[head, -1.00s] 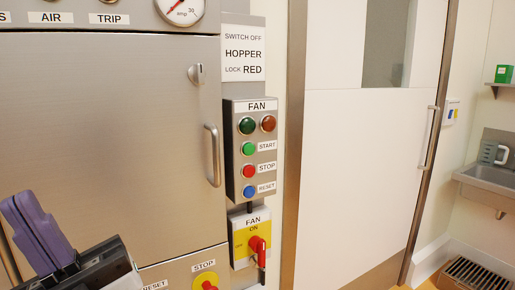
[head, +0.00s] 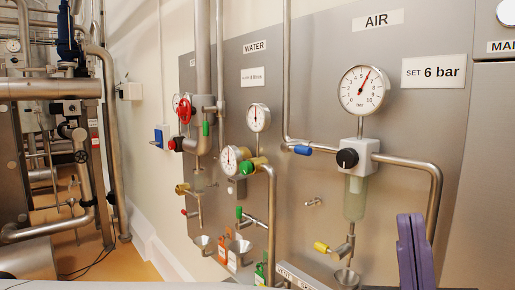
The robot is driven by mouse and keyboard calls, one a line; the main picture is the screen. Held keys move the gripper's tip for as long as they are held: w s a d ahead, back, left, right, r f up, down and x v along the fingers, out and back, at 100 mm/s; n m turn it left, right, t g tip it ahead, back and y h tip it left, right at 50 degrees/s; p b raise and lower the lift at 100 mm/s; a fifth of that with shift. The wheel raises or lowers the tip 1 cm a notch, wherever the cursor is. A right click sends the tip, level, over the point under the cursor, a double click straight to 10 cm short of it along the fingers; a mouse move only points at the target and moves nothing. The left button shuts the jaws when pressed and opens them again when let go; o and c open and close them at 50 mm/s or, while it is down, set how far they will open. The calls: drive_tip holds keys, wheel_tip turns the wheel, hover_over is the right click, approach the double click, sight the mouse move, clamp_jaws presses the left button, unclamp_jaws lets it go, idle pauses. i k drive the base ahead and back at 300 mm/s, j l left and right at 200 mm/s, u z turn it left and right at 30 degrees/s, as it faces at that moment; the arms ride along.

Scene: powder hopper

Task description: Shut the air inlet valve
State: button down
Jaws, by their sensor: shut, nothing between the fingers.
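The air panel, labelled AIR (head: 378,20), stands on the right in the head view. A thin pipe comes down and bends right into a white regulator body (head: 358,157) with a black knob. On this pipe, left of the regulator, is a valve with a blue lever (head: 302,150). The lever lies roughly level, seemingly along the pipe. A yellow-handled valve (head: 322,247) sits lower, below the regulator bowl. My gripper (head: 410,220) shows its purple fingers together at the lower right, pointing up. It is empty, apart from the blue lever, and to its right and below it.
The air gauge (head: 363,90) reads about 6, beside a plate marked SET 6 bar (head: 433,71). A bent outlet pipe (head: 436,195) runs down near my gripper. Funnels stand below.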

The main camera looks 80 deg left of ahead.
sight(295, 146)
drive_tip(key=u, duration=2.2)
drive_tip(key=i+j+u, duration=0.15)
drive_tip(key=j+u, duration=0.15)
drive_tip(key=i+j+u, duration=0.15)
drive_tip(key=u, duration=0.2)
drive_tip(key=j, duration=0.15)
